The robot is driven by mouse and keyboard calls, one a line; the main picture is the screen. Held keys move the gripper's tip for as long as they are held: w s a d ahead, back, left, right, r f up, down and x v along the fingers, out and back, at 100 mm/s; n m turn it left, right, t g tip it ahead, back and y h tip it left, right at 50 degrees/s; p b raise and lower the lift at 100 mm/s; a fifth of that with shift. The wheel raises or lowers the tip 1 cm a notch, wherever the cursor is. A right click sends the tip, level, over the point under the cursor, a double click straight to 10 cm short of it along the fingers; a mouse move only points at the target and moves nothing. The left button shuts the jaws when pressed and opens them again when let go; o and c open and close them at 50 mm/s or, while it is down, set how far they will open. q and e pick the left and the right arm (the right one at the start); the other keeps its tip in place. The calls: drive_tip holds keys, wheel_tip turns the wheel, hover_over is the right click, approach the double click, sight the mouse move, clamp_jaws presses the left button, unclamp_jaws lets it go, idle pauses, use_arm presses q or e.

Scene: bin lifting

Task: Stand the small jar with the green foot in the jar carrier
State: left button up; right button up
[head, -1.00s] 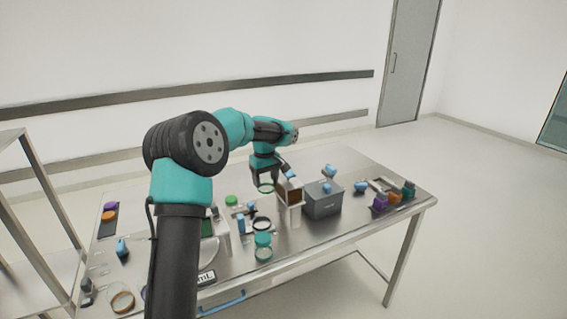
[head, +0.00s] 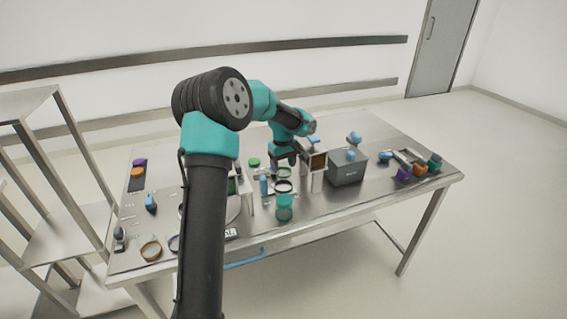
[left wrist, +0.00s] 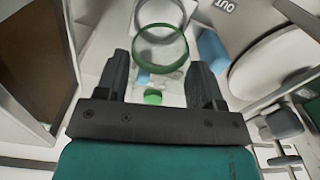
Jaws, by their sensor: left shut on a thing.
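The small jar with the green foot (left wrist: 160,70) is clear glass and shows in the left wrist view as a green ring with a clear rim beyond it. It also shows small in the head view (head: 284,172), below the fingers. My left gripper (head: 286,161) is shut on this jar and holds it low over the middle of the table. Its two dark fingers also show in the left wrist view (left wrist: 160,72), one on each side of the jar. I cannot make out the jar carrier for certain. My right gripper is out of view.
A white stand with a brown panel (head: 318,162) is close right of the gripper, with a grey box (head: 347,172) beyond. Coloured blocks (head: 404,174) crowd the right end.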

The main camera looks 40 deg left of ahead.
use_arm(q)
drive_tip(key=shift+f, duration=2.1)
drive_tip(key=shift+f, duration=1)
idle(1.2)
drive_tip(key=o, duration=1.2)
drive_tip(key=shift+r, duration=4)
